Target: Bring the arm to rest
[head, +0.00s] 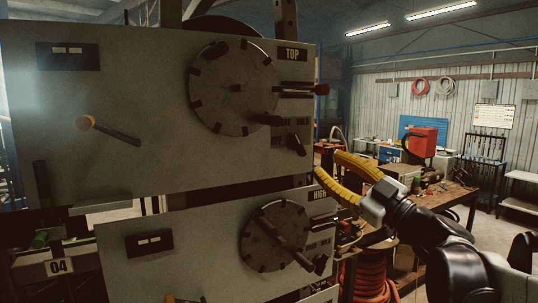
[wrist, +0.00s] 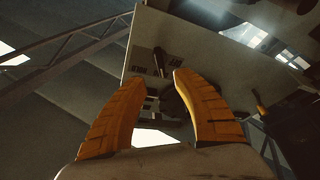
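My gripper (head: 329,165) is at the right edge of the grey machine panels in the head view, with its yellow fingers pointing up and left. In the wrist view my gripper (wrist: 156,62) shows both orange fingers spread apart, with nothing held between them. My arm comes in from the lower right of the head view and is bent. The upper panel (head: 150,85) has a round dial marked TOP (head: 234,88). The lower panel (head: 185,255) has a smaller dial marked HIGH (head: 273,236). I cannot tell whether the fingers touch a panel.
A workbench (head: 447,194) stands behind my arm, and coiled red hose (head: 370,275) lies below. Open floor shows at far right.

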